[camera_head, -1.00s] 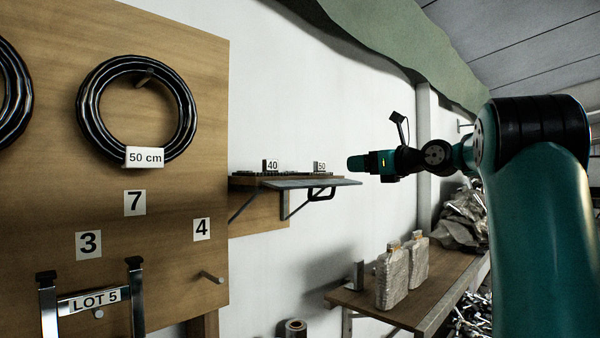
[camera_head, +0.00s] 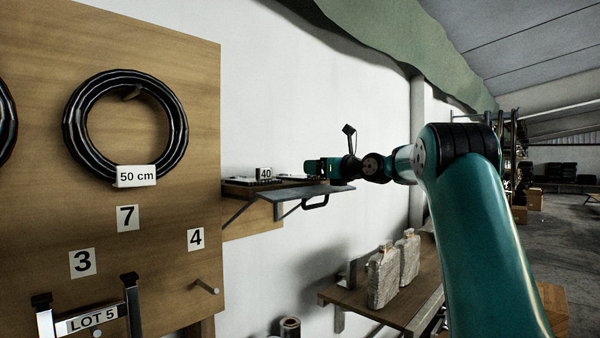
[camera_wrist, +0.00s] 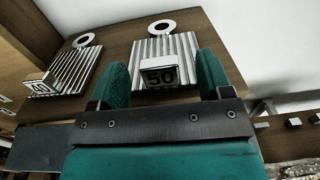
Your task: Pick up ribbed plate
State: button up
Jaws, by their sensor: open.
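In the wrist view two silver ribbed plates lie on a wooden shelf. One ribbed plate (camera_wrist: 182,47) with a "50" block (camera_wrist: 160,77) at its near edge appears between my fingers. The other ribbed plate (camera_wrist: 78,68), with a "40" block (camera_wrist: 39,88), lies to the left. My gripper (camera_wrist: 162,76) is open, its two teal fingers apart, with nothing held. In the head view my gripper (camera_head: 311,168) is at the right end of the shelf and hides the "50" block. Whether the fingers touch the plate cannot be told.
A white ring lies beyond each plate, one (camera_wrist: 162,28) behind the right plate. The shelf (camera_head: 240,190) has a grey ledge (camera_head: 305,193) in front. A pegboard with a black hose coil (camera_head: 75,125) stands left. Wrapped bottles (camera_head: 383,275) stand on a lower bench.

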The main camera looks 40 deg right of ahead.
jog(key=w, duration=0.1)
jog(key=p, duration=0.1)
jog(key=w, duration=0.1)
jog(key=shift+w+a+r, duration=0.2)
jog(key=shift+w+a, duration=0.05)
jog(key=shift+w, duration=0.1)
jog(key=shift+w+f, duration=0.2)
jog(key=shift+w, duration=0.15)
jog(key=shift+c, duration=0.4)
jog(key=c, duration=1.1)
jog(key=shift+c, duration=0.7)
jog(key=shift+r, duration=0.2)
